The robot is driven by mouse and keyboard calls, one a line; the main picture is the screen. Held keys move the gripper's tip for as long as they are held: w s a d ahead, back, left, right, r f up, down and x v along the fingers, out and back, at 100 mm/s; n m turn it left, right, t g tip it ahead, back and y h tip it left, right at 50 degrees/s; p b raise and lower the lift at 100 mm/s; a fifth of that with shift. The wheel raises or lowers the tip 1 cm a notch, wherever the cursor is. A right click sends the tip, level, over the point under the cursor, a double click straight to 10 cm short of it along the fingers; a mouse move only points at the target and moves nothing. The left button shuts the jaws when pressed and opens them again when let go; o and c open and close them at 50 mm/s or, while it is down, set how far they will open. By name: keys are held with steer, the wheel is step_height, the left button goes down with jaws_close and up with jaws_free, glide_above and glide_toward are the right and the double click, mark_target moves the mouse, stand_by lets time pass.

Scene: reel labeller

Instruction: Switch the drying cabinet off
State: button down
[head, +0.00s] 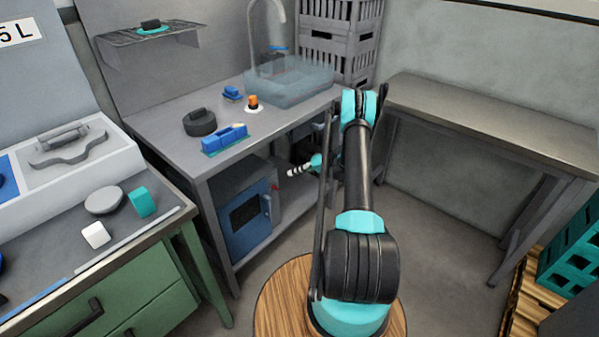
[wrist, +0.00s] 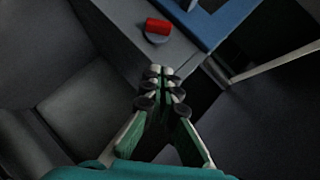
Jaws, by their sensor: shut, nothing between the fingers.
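The drying cabinet (head: 245,215), a grey box with a blue door and a dark window, stands on the shelf under the middle bench. A small red switch shows on its front at the upper right in the head view (head: 275,186). In the wrist view the red switch (wrist: 158,26) sits on a round grey base beside the blue door frame (wrist: 225,22). My gripper (head: 291,171) is shut and empty, to the right of the cabinet front. In the wrist view its fingertips (wrist: 162,72) are below the switch in the picture and apart from it.
The bench top (head: 180,135) is above my gripper, with a bench leg (head: 215,235) left of the cabinet. The cabinet's door handle (head: 266,205) is below the switch. A grey side table (head: 490,120) stands at the right. The floor between is clear.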

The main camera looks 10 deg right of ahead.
mark_target(275, 188)
steer(key=x, duration=0.5)
steer(key=shift+s+f, duration=0.1)
steer(key=shift+s, duration=0.1)
steer(key=shift+s+a+f, duration=0.55)
steer(key=shift+a+f, duration=0.05)
steer(key=shift+a, duration=0.05)
steer(key=shift+s+a+f, duration=0.3)
steer(key=shift+a+f, duration=0.05)
steer(key=shift+a, duration=0.05)
